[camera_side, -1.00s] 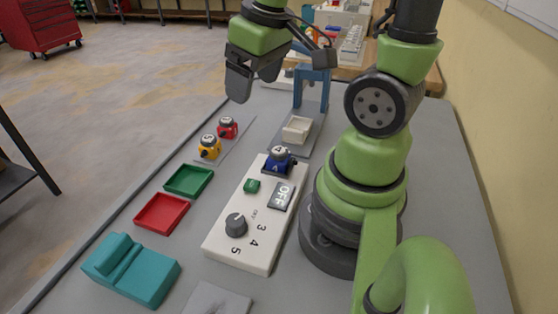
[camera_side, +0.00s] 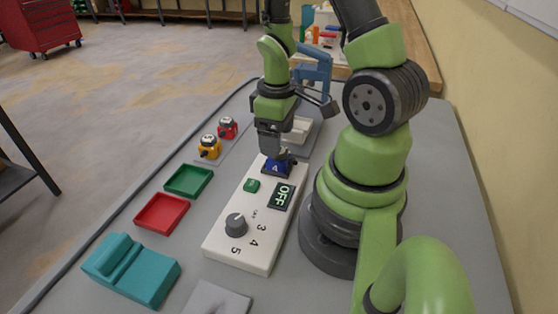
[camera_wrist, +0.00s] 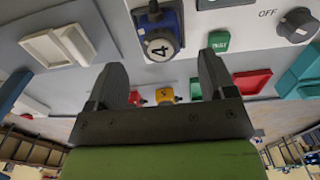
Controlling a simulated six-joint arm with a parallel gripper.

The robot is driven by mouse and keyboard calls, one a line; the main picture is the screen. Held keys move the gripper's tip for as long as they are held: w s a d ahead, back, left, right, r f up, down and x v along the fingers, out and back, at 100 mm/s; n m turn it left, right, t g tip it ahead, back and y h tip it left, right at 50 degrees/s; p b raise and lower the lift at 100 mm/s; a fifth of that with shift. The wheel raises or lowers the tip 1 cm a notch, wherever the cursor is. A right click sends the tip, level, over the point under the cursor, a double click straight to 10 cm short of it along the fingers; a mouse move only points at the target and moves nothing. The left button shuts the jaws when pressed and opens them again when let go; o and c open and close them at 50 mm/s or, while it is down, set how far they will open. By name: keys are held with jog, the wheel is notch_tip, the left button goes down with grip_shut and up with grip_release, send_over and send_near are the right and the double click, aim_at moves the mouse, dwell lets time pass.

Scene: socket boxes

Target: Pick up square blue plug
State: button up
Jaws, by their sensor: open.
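The square blue plug (camera_side: 275,169) sits on the far end of the white socket box (camera_side: 238,248). Its top is partly hidden by my gripper in the side view. In the wrist view the blue plug (camera_wrist: 171,22) shows a round white cap marked 4, just beyond the fingertips and roughly centred between them. My gripper (camera_side: 272,149) points down, close above the plug. In the wrist view my gripper (camera_wrist: 162,66) is open, with nothing between its fingers.
Yellow (camera_side: 209,148) and red (camera_side: 228,128) plugs, green (camera_side: 189,180) and red (camera_side: 161,213) trays, and a teal block (camera_side: 130,269) stand left.

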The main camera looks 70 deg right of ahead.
aim_at(281, 162)
jog(key=f, duration=0.4)
jog(key=shift+s+a, duration=0.1)
jog(key=shift+s, duration=0.3)
jog(key=shift+f, duration=0.5)
jog(key=c, duration=1.2)
jog(key=shift+r, duration=0.1)
